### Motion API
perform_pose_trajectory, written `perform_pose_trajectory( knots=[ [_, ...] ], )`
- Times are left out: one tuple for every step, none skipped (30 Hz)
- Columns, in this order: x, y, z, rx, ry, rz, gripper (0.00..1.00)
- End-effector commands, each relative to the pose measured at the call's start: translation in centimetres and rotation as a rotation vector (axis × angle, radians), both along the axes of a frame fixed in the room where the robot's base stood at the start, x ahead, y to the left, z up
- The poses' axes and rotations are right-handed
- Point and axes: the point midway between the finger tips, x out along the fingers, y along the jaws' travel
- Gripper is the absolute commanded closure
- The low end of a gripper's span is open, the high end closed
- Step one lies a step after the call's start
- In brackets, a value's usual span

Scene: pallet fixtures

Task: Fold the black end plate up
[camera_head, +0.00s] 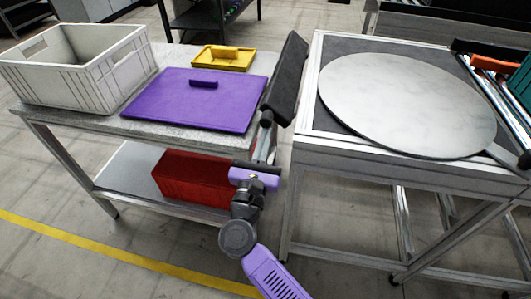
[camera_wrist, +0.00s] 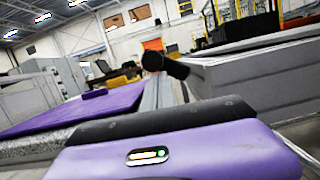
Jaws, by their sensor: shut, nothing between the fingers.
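The black end plate (camera_head: 288,78) shows in the head view between the two tables, at the right end of the left table. It is a long dark panel that slants up to the right, with its far part above the tabletop. My gripper (camera_head: 266,122) is shut and empty at the plate's near lower end. It points up beside the table's edge; I cannot tell whether it touches the plate. The plate's hinge is hidden. In the wrist view my purple gripper housing fills the bottom, and a dark rounded end (camera_wrist: 165,65) shows beyond it; I cannot tell what it belongs to.
The left table (camera_head: 150,130) carries a purple lidded panel (camera_head: 195,100), a yellow tray (camera_head: 223,58) and a grey crate (camera_head: 80,65). A red box (camera_head: 190,178) sits on its lower shelf. The right table bears a large round grey disc (camera_head: 405,105). A narrow gap separates the tables.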

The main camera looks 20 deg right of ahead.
Motion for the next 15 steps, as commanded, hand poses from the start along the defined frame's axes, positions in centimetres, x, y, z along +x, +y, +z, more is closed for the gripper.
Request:
perform_pose_trajectory(
  knots=[
    [0.0, 0.0, -0.3, 0.037, -0.033, 0.001, 1.0],
    [0.0, 0.0, -0.2, 0.06, -0.05, 0.001, 1.0],
    [0.0, 0.0, 0.0, 0.091, -0.072, 0.001, 1.0],
    [-0.1, -0.1, 0.2, 0.113, -0.088, 0.001, 1.0],
    [-0.1, -0.1, 0.3, 0.138, -0.106, 0.001, 1.0],
    [-0.1, -0.1, 0.5, 0.168, -0.128, 0.001, 1.0],
    [-0.2, -0.2, 0.6, 0.19, -0.144, 0.001, 1.0],
    [-0.2, -0.2, 0.7, 0.214, -0.161, 0.001, 1.0],
    [-0.2, -0.2, 0.9, 0.244, -0.184, 0.002, 1.0],
    [-0.3, -0.3, 1.1, 0.268, -0.201, 0.002, 1.0],
    [-0.3, -0.4, 1.2, 0.292, -0.217, 0.001, 1.0],
    [-0.4, -0.4, 1.3, 0.321, -0.24, 0.001, 1.0],
    [-0.4, -0.5, 1.5, 0.344, -0.256, 0.002, 1.0],
    [-0.4, -0.5, 1.6, 0.367, -0.271, 0.002, 1.0],
    [-0.5, -0.6, 1.7, 0.396, -0.293, 0.001, 1.0]
  ],
)
